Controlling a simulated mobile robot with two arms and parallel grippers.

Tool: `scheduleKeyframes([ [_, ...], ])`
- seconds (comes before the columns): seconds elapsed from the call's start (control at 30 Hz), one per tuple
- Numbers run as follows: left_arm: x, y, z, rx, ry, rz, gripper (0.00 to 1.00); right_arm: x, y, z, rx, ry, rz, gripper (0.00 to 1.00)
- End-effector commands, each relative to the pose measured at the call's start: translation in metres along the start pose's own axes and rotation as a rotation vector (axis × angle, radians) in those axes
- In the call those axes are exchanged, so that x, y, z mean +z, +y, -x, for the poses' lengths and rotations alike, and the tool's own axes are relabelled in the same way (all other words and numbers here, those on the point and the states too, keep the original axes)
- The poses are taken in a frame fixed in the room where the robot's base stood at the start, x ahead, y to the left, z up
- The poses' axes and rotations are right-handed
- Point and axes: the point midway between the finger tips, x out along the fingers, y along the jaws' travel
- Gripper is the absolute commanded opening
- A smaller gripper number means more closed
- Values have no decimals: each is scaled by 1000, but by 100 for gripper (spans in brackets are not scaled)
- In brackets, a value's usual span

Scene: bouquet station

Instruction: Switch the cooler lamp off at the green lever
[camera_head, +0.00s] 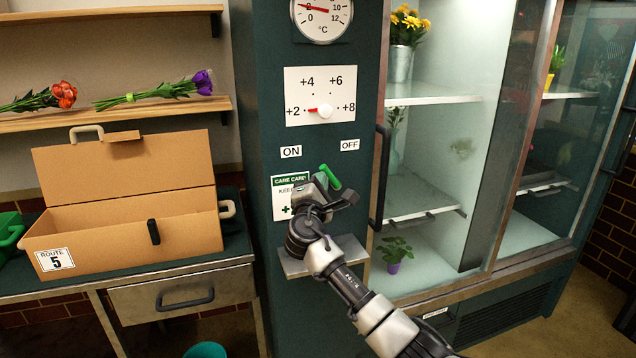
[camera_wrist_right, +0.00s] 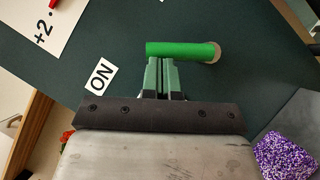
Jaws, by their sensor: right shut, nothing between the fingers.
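The green lever (camera_head: 330,177) is on the dark green cooler panel, below the ON label (camera_head: 291,152) and the OFF label (camera_head: 349,145). It slants with its upper end up and left, toward ON. In the right wrist view the lever (camera_wrist_right: 182,50) lies across the fingertips, with its round mount at the right end. My right gripper (camera_head: 321,182) is shut with nothing between its fingers. Its fingertips (camera_wrist_right: 165,60) are right at the lever's side; whether they touch it I cannot tell. The cooler's inside (camera_head: 430,150) looks bright. My left gripper is not in view.
A care card (camera_head: 290,190) and a small metal shelf (camera_head: 293,268) are by my right gripper. The temperature dial (camera_head: 300,85) is above. The cooler's door handle (camera_head: 379,180) stands out to the right. An open cardboard box (camera_head: 180,236) sits on the left counter.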

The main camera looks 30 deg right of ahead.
Motion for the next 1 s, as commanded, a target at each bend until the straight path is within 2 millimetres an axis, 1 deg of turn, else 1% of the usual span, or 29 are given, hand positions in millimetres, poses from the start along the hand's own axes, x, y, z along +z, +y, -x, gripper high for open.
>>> scheduleKeyframes([
  [0.17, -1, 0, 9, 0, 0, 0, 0, 7, 6, -5, -63, -1, -98, 0],
  [0.47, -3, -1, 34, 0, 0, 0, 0, 22, 13, -15, -219, 0, -330, 0],
  [0.8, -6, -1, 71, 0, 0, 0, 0, 39, 13, -26, -400, -1, -599, 0],
  [1.0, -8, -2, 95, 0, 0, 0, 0, 49, 9, -32, -503, -1, -752, 0],
])
